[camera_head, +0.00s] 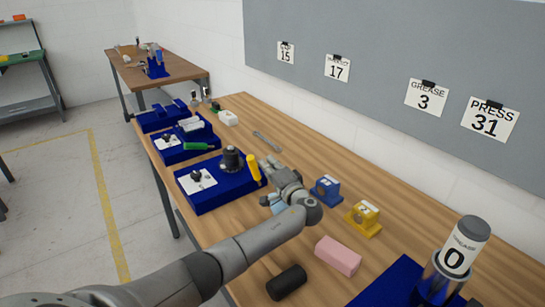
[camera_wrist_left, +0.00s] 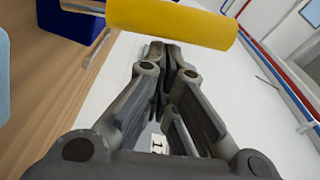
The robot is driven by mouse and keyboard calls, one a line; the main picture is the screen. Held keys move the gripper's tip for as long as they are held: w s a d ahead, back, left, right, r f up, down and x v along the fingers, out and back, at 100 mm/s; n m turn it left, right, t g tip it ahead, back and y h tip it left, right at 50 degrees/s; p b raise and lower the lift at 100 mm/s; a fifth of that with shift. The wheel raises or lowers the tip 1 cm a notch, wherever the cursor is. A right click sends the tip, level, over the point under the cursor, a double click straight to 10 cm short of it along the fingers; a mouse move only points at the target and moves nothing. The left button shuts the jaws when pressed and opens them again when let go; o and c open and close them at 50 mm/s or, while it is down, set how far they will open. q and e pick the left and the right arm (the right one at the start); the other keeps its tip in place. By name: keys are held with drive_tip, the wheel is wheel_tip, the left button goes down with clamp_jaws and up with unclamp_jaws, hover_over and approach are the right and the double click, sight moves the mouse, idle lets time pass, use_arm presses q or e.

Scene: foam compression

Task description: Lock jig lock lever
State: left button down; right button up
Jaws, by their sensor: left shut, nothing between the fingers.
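The jig is a blue base (camera_head: 213,199) on the wooden table, with a black cylindrical part (camera_head: 231,160) and a white plate on top. Its lock lever has a thick yellow handle (camera_head: 253,170), standing tilted at the base's right edge. In the left wrist view the yellow handle (camera_wrist_left: 180,23) lies across the top, just beyond my fingers. My left gripper (camera_head: 271,165) is just right of the handle, its fingers shut and empty. In the left wrist view the closed fingertips (camera_wrist_left: 165,46) are close to the handle; I cannot tell whether they touch it. My right gripper is not in view.
Blue (camera_head: 325,190) and yellow (camera_head: 363,218) small blocks, a pink block (camera_head: 338,255) and a black cylinder (camera_head: 287,282) lie right of my left arm. A light-blue piece (camera_head: 277,204) is beside the wrist. Other blue fixtures (camera_head: 187,148) stand farther back.

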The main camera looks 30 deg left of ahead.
sight(255, 168)
use_arm(q)
drive_tip(key=shift+s, duration=0.1)
idle(0.3)
drive_tip(key=shift+s+a+n+b, duration=0.25)
drive_tip(key=shift+n+b, duration=0.25)
drive_tip(key=shift+b, duration=0.25)
drive_tip(key=shift+s, duration=0.1)
drive_tip(key=shift+s+a+f+n+b, duration=0.1)
drive_tip(key=shift+s+a+n+b, duration=0.2)
drive_tip(key=shift+s+b, duration=0.35)
drive_tip(key=shift+s+a+r+n+b, duration=0.1)
drive_tip(key=shift+s+n+b, duration=0.3)
drive_tip(key=shift+b, duration=0.3)
drive_tip(key=shift+s+a+f+n+b, duration=0.1)
drive_tip(key=shift+s+a+n+b, duration=0.15)
drive_tip(key=shift+s+b, duration=0.4)
